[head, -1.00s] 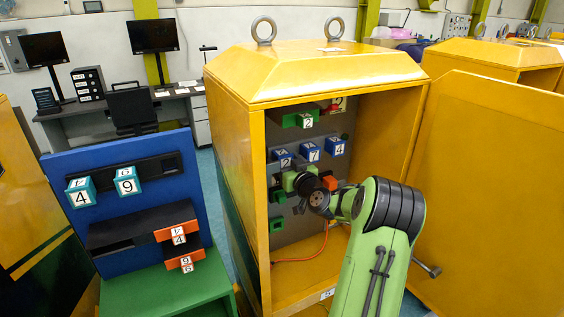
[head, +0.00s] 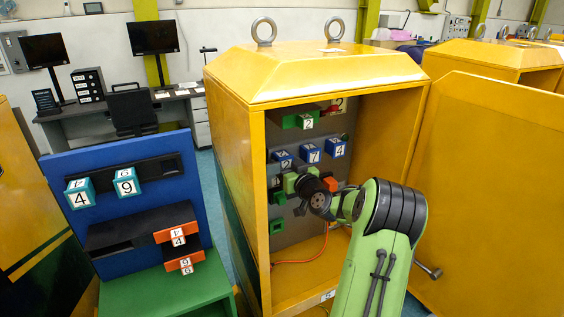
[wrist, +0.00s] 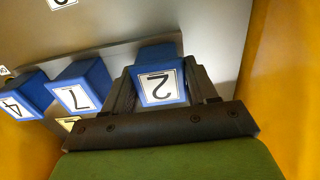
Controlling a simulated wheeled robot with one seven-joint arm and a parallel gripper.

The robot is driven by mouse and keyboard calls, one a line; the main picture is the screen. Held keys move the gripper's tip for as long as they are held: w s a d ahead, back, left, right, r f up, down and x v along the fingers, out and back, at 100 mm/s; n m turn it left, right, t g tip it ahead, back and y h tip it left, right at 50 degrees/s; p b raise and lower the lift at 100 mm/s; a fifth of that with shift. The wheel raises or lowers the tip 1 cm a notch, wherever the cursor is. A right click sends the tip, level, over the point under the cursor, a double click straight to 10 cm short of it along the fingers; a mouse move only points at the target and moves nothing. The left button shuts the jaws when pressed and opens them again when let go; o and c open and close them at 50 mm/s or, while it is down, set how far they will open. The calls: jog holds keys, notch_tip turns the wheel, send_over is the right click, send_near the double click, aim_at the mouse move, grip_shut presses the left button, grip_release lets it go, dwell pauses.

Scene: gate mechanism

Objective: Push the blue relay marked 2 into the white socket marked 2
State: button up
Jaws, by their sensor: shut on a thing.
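The blue relay marked 2 (wrist: 160,86) sits between the two dark fingers of my gripper (wrist: 162,88) in the wrist view, its number upside down. The fingers are shut on its sides. In the head view the relay (head: 283,159) is the leftmost of a row of blue relays inside the yellow cabinet. My gripper (head: 288,176) reaches it from below there, with its fingers hard to make out. I cannot make out the white socket marked 2. The relay covers the panel behind it, so I cannot tell how deep it sits.
Blue relays marked 7 (wrist: 80,86) and 4 (wrist: 24,94) stand beside the held one. The yellow cabinet (head: 250,190) encloses the panel, its door (head: 490,200) open at right. A green relay (head: 297,119) is above. A blue rack (head: 150,200) stands left.

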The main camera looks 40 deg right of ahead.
aim_at(287, 165)
jog(key=shift+s, duration=0.15)
jog(key=b+v, duration=0.4)
jog(key=shift+s+a, duration=0.15)
jog(key=shift+s, duration=0.2)
jog(key=shift+s+a+b, duration=0.1)
jog(key=shift+s+b, duration=0.1)
jog(key=shift+b, duration=0.1)
